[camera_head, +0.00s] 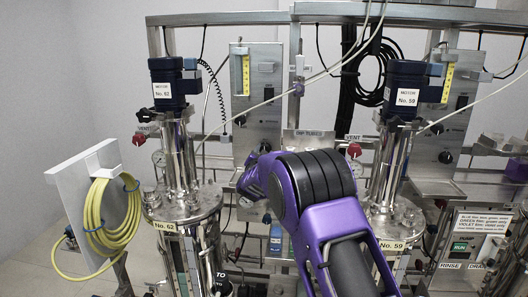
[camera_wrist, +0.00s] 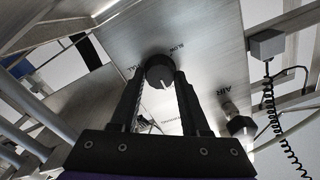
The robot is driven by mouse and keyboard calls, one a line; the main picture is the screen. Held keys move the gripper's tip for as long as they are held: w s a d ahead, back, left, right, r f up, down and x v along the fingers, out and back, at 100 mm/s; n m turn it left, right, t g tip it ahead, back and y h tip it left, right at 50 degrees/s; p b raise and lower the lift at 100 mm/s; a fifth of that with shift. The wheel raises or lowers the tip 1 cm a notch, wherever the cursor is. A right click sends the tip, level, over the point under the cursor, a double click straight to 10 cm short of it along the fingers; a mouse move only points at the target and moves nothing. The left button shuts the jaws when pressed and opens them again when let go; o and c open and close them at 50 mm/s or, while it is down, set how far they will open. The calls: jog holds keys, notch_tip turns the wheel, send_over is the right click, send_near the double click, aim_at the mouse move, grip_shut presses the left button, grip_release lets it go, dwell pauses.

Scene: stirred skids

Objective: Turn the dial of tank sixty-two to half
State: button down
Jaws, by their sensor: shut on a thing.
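Tank sixty-two, with a "No. 62" label (camera_head: 165,226) and a blue motor (camera_head: 168,82) above it, stands at the left in the head view. Its steel panel (camera_head: 253,75) is behind it to the right. In the wrist view, the black round dial (camera_wrist: 158,69) with a pale pointer mark is on a steel panel, with "SLOW" and "FULL" printed near it. My gripper (camera_wrist: 161,80) is shut on this dial, one dark finger on each side. The pointer mark points toward the bottom of the picture. In the head view, my arm largely hides the gripper and dial.
Tank fifty-nine (camera_head: 392,229) stands right of my arm. A red-knobbed vent valve (camera_head: 139,139) is beside tank sixty-two. A yellow hose (camera_head: 97,220) hangs at the left. In the wrist view, another knob (camera_wrist: 240,125) near "AIR" and a coiled cord (camera_wrist: 282,130) are at the right.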

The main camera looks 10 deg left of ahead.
dwell(0.4)
jog(key=shift+c, duration=1.9)
grip_release()
jog(key=shift+s, duration=0.1)
jog(key=s+b, duration=0.1)
jog(key=s, duration=1.6)
jog(key=shift+a, duration=0.25)
